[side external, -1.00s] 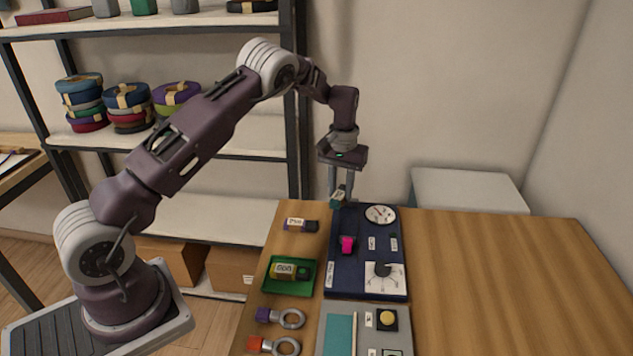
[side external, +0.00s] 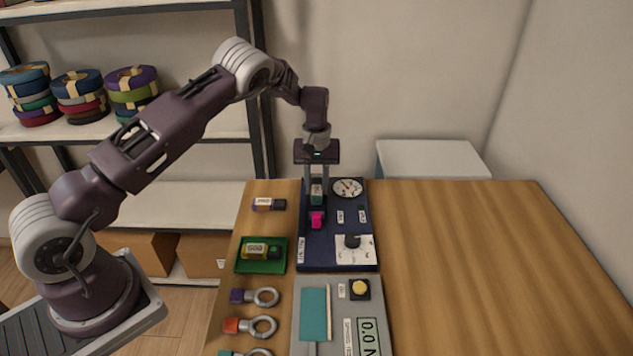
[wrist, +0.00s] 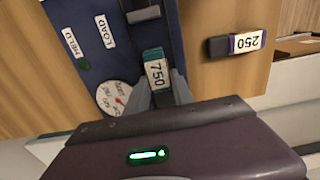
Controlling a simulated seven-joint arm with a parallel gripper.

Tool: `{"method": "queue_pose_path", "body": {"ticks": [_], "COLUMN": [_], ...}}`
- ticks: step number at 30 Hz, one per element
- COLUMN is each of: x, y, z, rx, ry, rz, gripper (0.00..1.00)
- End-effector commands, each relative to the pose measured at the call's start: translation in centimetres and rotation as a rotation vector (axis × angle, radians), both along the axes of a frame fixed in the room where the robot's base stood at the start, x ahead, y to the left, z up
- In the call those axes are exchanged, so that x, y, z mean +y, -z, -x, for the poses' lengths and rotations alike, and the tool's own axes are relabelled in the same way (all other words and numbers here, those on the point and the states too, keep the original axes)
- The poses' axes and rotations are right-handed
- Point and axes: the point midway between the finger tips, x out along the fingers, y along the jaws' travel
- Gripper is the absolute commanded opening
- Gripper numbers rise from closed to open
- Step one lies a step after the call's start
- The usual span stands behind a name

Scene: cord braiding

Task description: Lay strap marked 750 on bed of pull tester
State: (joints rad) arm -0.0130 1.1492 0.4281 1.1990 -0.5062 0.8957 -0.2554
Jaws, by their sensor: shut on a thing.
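The strap marked 750 (wrist: 156,70) is a small teal roll with a white label. My gripper (side external: 316,190) is shut on it, with a finger on each side. The strap (side external: 316,197) is over the upper left part of the dark blue pull tester (side external: 338,262), just behind a magenta piece (side external: 316,220). I cannot tell whether it touches the bed. In the wrist view the blue tester (wrist: 115,65) lies beneath and left of the strap, with its HELD and LOAD labels readable. The tester's dial (side external: 347,187) is right of my gripper.
The strap marked 250 (side external: 268,204) lies on the bench left of the tester. A green tray (side external: 247,267) holds another labelled strap (side external: 260,250). Rings with coloured ends (side external: 262,297) lie in front of it. A grey panel (side external: 380,318) stands nearer. The bench's right side is clear.

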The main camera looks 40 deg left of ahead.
Motion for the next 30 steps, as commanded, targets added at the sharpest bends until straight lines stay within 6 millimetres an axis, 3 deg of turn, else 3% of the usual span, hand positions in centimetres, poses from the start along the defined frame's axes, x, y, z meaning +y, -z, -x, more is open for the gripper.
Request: {"method": "queue_pose_path", "body": {"ticks": [28,29,30], "x": [0.00,0.00,0.00], "y": [0.55,0.56,0.55], "z": [0.01,0.00,0.00], "rx": [0.001,0.000,0.000], "ry": [0.001,0.001,0.001], "rz": [-0.001,0.000,0.000], "gripper": [0.00,0.30,0.38]}}
